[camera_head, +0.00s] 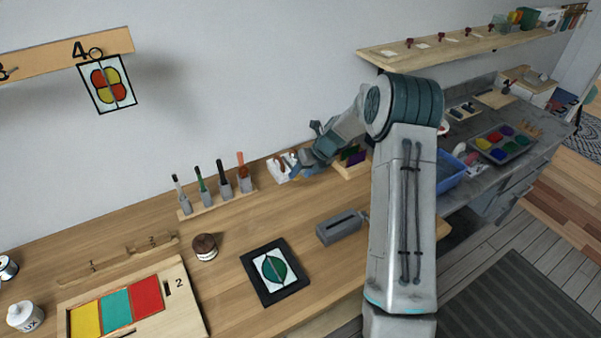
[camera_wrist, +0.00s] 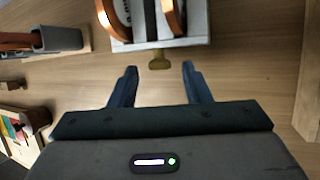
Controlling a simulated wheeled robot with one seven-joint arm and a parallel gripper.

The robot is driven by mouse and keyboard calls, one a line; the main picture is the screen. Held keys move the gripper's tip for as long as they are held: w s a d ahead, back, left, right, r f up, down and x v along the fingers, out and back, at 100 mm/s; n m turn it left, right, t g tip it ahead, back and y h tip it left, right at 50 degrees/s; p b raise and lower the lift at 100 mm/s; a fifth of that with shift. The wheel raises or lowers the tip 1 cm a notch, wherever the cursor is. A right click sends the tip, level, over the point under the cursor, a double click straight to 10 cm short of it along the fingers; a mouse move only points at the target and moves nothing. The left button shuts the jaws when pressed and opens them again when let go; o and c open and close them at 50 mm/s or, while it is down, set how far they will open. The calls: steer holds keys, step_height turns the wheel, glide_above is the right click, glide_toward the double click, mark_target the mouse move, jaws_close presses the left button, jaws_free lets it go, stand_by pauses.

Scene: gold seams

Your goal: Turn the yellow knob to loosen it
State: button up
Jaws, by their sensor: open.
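Orange rounded pieces (camera_wrist: 172,15) stand on the holder. I cannot tell how far the fingertips reach along the knob, and no contact shows. In the head view, my gripper (camera_head: 299,168) is at the back of the wooden table beside the white holder (camera_head: 281,168). The knob is hidden there.
A rack with several upright tools (camera_head: 218,198) stands left of my gripper. A small wooden box with dark and purple items (camera_head: 352,163) is close on its right. A grey block (camera_head: 340,227) and a black-framed picture (camera_head: 274,271) lie nearer. Bare tabletop lies between.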

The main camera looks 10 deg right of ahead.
steer(key=shift+w+a+f, duration=0.2)
steer(key=shift+a+f, duration=0.05)
steer(key=shift+f, duration=0.3)
jaws_close()
steer(key=shift+a+r, duration=0.1)
steer(key=shift+s+a+r+n+t+h+p, duration=0.1)
steer(key=shift+a+n+t+h+p, duration=0.05)
steer(key=shift+h+p, duration=0.4)
steer(key=shift+s+a+r+n+t+h+p, duration=0.15)
steer(key=shift+h+p, duration=0.15)
steer(key=shift+h, duration=0.35)
steer(key=h+p, duration=0.1)
steer(key=t+h+p, duration=0.1)
steer(key=shift+a+n+h, duration=0.25)
steer(key=shift+n+h, duration=0.05)
steer(key=shift+a+f+n+t+h+p, duration=0.15)
steer(key=shift+t+h+p, duration=0.1)
steer(key=shift+h+p, duration=0.6)
steer(key=shift+a+f+n+t+h+p, duration=0.15)
steer(key=shift+t+h+p, duration=0.1)
steer(key=shift+h+p, duration=0.55)
steer(key=shift+d, duration=0.15)
